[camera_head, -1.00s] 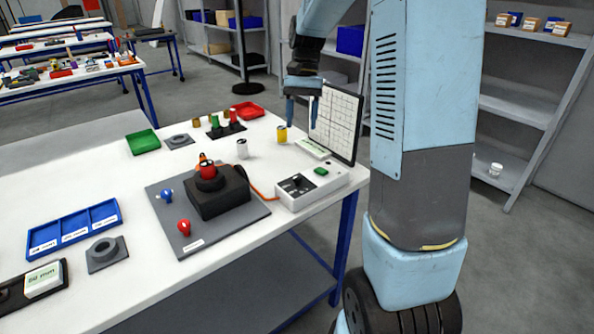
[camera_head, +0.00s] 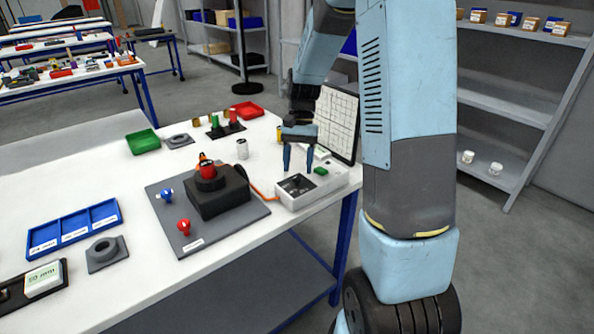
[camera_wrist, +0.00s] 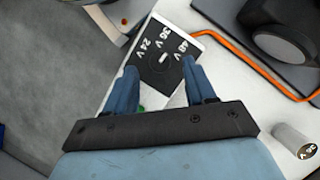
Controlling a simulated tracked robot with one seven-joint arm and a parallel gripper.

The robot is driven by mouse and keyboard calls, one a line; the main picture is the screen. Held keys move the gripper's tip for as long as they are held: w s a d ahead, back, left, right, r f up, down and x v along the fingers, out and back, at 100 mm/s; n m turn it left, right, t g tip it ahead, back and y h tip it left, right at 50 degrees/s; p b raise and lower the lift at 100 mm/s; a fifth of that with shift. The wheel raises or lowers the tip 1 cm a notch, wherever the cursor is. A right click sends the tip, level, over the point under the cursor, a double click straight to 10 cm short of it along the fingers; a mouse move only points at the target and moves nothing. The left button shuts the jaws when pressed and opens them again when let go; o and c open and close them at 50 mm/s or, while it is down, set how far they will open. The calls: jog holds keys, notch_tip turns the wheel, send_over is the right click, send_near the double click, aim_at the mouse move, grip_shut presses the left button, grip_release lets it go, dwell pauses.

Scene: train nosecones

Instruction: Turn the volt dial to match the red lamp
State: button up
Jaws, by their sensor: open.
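The volt dial (camera_head: 296,184) is on a black panel on a pale grey box at the table's right edge. In the wrist view the dial (camera_wrist: 158,66) is round and dark with a small white mark, beside the labels 24 V, 36 V and 48 V. I cannot tell exactly which label the mark points to. My gripper (camera_head: 298,169) is open above the box, pointing down; its fingers (camera_wrist: 160,76) appear either side of the dial, apparently not touching it. A red lamp (camera_head: 208,170) sits on a black block on a grey plate.
A red bulb (camera_head: 184,226) and a blue bulb (camera_head: 166,195) lie on the plate (camera_head: 222,232). An orange cable (camera_head: 262,190) runs to the box. A gridded board (camera_head: 338,122) stands behind my gripper. A pale cylinder (camera_wrist: 292,140) labelled 36 V stands nearby.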

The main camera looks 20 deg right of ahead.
aim_at(297, 181)
jog(key=shift+x, duration=1.15)
jog(key=shift+c, duration=0.2)
